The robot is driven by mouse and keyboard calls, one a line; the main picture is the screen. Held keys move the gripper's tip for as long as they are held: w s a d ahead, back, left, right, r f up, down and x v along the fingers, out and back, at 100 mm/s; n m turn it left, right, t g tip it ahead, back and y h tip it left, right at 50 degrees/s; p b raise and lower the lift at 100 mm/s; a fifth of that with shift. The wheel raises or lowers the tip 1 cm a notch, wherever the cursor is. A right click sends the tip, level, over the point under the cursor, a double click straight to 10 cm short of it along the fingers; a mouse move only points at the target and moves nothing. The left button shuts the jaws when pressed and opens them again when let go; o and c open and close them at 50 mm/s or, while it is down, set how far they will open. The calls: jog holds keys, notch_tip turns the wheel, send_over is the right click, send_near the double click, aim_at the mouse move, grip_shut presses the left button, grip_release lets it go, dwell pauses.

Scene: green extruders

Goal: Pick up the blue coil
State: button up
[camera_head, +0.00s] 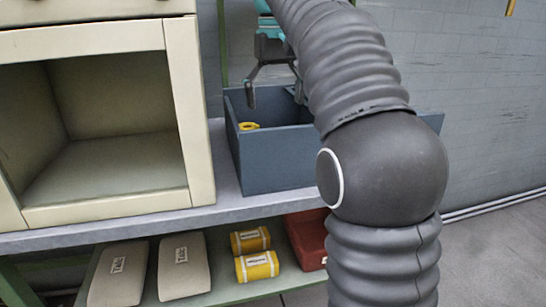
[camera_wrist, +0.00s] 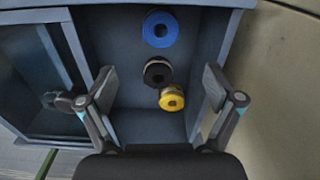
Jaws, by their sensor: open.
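The blue coil (camera_wrist: 161,29) lies in a blue-grey bin, at the top of the wrist view and beyond my fingertips. A black coil (camera_wrist: 158,72) and a yellow coil (camera_wrist: 171,98) lie nearer, between my fingers in the picture. My gripper (camera_wrist: 158,85) is open and empty, its two fingers spread above the bin. In the head view my gripper (camera_head: 274,90) hangs over the bin (camera_head: 275,160), partly behind my arm. There only the yellow coil (camera_head: 249,126) shows; the blue and black coils are hidden.
The bin walls surround the coils, with a second compartment (camera_wrist: 50,90) at left in the wrist view. A cream cabinet (camera_head: 180,110) stands left of the bin on the grey shelf (camera_head: 110,231). Below are grey blocks (camera_head: 181,268), yellow packs (camera_head: 257,266) and a red box (camera_head: 308,238).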

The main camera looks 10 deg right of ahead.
jog(key=f, duration=0.2)
jog(key=f+b, duration=0.1)
jog(key=f, duration=0.2)
jog(key=f+b, duration=0.1)
jog(key=f, duration=0.1)
jog(key=shift+s+d+f, duration=0.1)
jog(key=shift+d+f, duration=0.15)
jog(key=shift+s+a+f+b, duration=0.15)
jog(key=shift+f+b, duration=0.2)
jog(key=shift+f, duration=1.15)
jog(key=shift+a+f+b, duration=0.15)
jog(key=shift+f+b, duration=0.15)
jog(key=shift+f, duration=1.15)
jog(key=c, duration=1.3)
